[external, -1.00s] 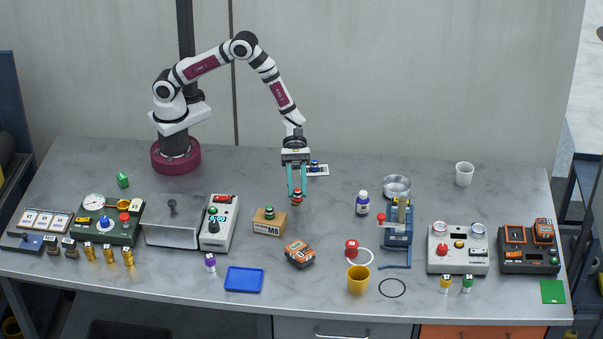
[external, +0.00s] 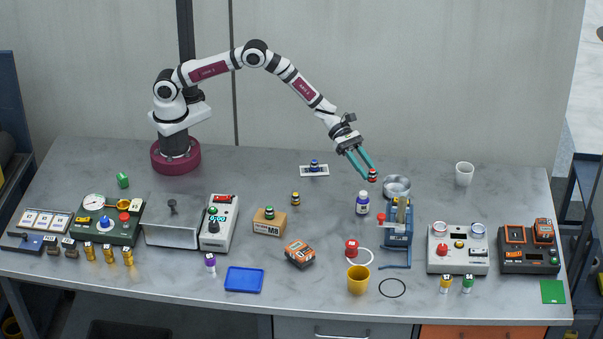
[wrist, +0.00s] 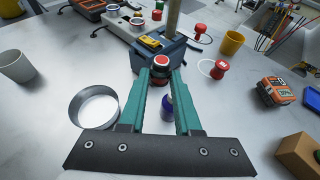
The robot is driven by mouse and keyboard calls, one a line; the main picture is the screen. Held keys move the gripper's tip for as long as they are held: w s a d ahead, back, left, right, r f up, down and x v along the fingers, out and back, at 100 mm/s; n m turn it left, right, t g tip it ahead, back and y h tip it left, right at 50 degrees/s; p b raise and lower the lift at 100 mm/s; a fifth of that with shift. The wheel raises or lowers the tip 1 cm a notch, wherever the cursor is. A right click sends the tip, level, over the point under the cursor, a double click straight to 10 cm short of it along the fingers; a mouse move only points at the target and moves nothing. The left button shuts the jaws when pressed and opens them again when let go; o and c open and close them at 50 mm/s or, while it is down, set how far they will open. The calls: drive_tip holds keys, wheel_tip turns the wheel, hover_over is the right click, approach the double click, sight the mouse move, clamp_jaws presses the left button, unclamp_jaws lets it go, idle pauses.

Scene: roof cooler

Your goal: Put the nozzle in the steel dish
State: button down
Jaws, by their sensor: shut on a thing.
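My gripper (external: 366,170) is shut on a small dark piece with a red top (external: 372,176), which I take for the nozzle. It is held in the air at the fingertips. In the wrist view the red top (wrist: 161,62) shows between the teal fingertips (wrist: 160,75); its lower part is partly hidden. The steel dish (external: 397,194) is a round, shallow, open metal ring on the table, just right of the held piece in the external view. In the wrist view the dish (wrist: 75,110) lies left of the fingers and looks empty. The held piece is apart from it.
A blue-and-white bottle (external: 362,205) stands close below the gripper. A blue stand with a post (external: 397,235) is just in front of the dish. A white cup (external: 464,174) stands to the right. A small yellow-and-black piece (external: 295,199) stands left on open table.

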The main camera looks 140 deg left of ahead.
sight(389, 187)
drive_tip(key=a+r+n+y, duration=0.2)
drive_tip(key=a+n+y, duration=0.15)
drive_tip(key=a, duration=0.75)
drive_tip(key=f, duration=1)
drive_tip(key=shift+d, duration=0.25)
drive_tip(key=c, duration=0.5)
unclamp_jaws()
wheel_tip(389, 187, up, 7)
drive_tip(key=shift+s+f, duration=0.1)
drive_tip(key=shift+m, duration=0.25)
